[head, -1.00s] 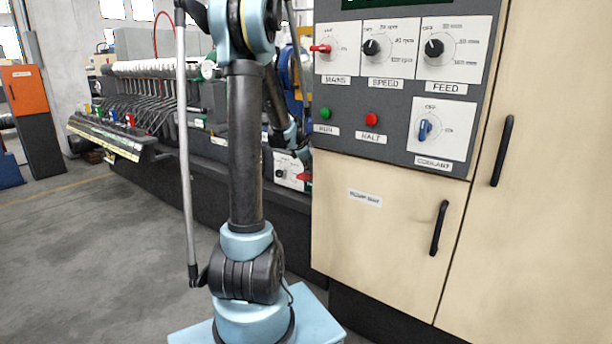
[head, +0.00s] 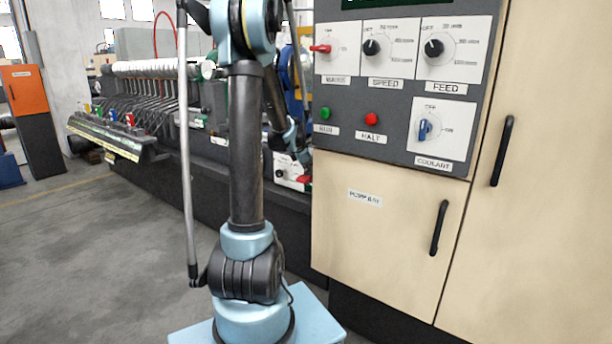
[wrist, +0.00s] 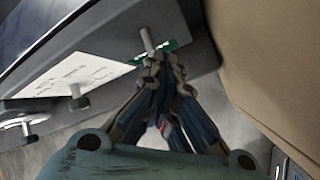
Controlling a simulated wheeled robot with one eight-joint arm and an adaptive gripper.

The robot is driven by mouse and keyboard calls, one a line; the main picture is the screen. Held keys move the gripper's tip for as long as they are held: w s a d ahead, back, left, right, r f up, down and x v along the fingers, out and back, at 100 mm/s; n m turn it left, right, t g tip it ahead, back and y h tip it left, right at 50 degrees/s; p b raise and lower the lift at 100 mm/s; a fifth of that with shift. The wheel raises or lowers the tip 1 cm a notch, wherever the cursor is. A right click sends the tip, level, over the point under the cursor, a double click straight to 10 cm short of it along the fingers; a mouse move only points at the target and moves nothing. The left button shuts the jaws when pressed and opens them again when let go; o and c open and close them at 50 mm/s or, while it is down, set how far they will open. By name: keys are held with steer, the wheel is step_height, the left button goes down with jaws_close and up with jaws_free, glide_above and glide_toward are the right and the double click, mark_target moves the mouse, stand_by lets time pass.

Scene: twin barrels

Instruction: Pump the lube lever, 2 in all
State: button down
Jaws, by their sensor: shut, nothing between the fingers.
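In the wrist view my gripper (wrist: 160,66) is shut and empty, with its fingertips together. A short grey rod (wrist: 147,39), which may be the lube lever, stands just beyond the fingertips. It shows beside a green label (wrist: 171,48) on a dark grey surface. I cannot tell whether the fingertips touch the rod. In the head view the lever cannot be made out for sure. My gripper there is mostly hidden between my arm and the beige cabinet, near a small white panel (head: 287,168).
The beige cabinet (head: 385,225) with its control panel (head: 395,90) stands close on the right. In the wrist view a white plate (wrist: 75,78) with a grey knob (wrist: 75,98) is at left. A long machine (head: 165,105) runs behind; floor (head: 90,240) is clear at left.

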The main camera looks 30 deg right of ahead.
steer(key=shift+a+f, duration=0.1)
steer(key=shift+f, duration=0.5)
stand_by(0.7)
steer(key=shift+r, duration=0.2)
stand_by(0.4)
steer(key=shift+d+r, duration=0.15)
steer(key=shift+r, duration=0.7)
steer(key=shift+d+r, duration=0.15)
steer(key=shift+r, duration=0.7)
steer(key=shift+w+d+r, duration=0.1)
steer(key=shift+d+r, duration=0.05)
steer(key=shift+r, duration=1.1)
steer(key=shift+w+d+r, duration=0.1)
steer(key=shift+d+r, duration=0.05)
steer(key=shift+r, duration=1.1)
